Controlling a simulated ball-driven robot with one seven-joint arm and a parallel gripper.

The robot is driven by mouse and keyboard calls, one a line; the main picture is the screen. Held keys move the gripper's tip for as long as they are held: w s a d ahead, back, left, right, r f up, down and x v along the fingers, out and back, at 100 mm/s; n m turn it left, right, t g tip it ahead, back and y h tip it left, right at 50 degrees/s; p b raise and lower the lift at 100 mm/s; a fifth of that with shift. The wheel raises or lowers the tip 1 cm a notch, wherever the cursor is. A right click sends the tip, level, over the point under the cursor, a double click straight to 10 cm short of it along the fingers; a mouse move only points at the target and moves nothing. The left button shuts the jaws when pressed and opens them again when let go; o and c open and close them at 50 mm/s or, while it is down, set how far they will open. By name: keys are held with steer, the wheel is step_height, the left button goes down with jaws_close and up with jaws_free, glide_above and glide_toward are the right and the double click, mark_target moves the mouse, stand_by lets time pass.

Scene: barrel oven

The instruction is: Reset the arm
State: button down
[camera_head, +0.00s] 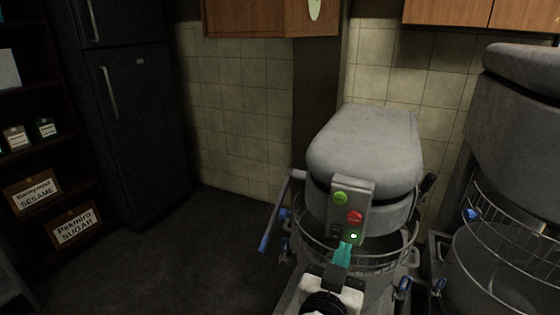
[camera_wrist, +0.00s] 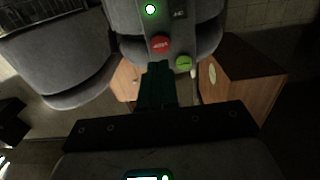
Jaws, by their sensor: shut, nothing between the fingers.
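My gripper (camera_head: 345,247) is in front of the grey mixer-like machine (camera_head: 365,150), just below its control panel (camera_head: 350,200). Its teal fingers are together with nothing between them. In the wrist view my gripper (camera_wrist: 155,68) points toward the panel, with the fingertips close to the red button (camera_wrist: 160,43). The panel has a green button (camera_head: 341,198), a red button (camera_head: 354,217) and a small lit green light (camera_head: 353,236). I cannot tell whether the fingertips touch the panel.
A second grey machine (camera_head: 520,130) stands at the right. A dark fridge (camera_head: 130,110) and a shelf with labelled boxes (camera_head: 75,225) are at the left. A wire guard (camera_head: 390,258) and a blue-tipped lever (camera_head: 270,228) are near my gripper. The floor (camera_head: 190,260) at left is clear.

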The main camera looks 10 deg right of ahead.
steer(key=s+d+f+n+g+y, duration=0.1)
steer(key=s+d+f+g+y, duration=0.1)
steer(key=s+d+f+g, duration=0.45)
steer(key=s+d+f+g+y, duration=0.1)
steer(key=s+d+f, duration=0.25)
steer(key=f, duration=0.55)
steer(key=s+a+f+n+g+y, duration=0.1)
steer(key=s+f+n+g+y, duration=0.2)
steer(key=s, duration=0.6)
steer(key=s+a+f+n+g+y, duration=0.1)
steer(key=s+f+n+g+y, duration=0.1)
steer(key=s+f, duration=0.6)
steer(key=shift+s+n+g+y+p, duration=0.45)
steer(key=shift+s+g+y, duration=0.1)
steer(key=shift+s+y, duration=0.7)
steer(key=shift+w, duration=0.1)
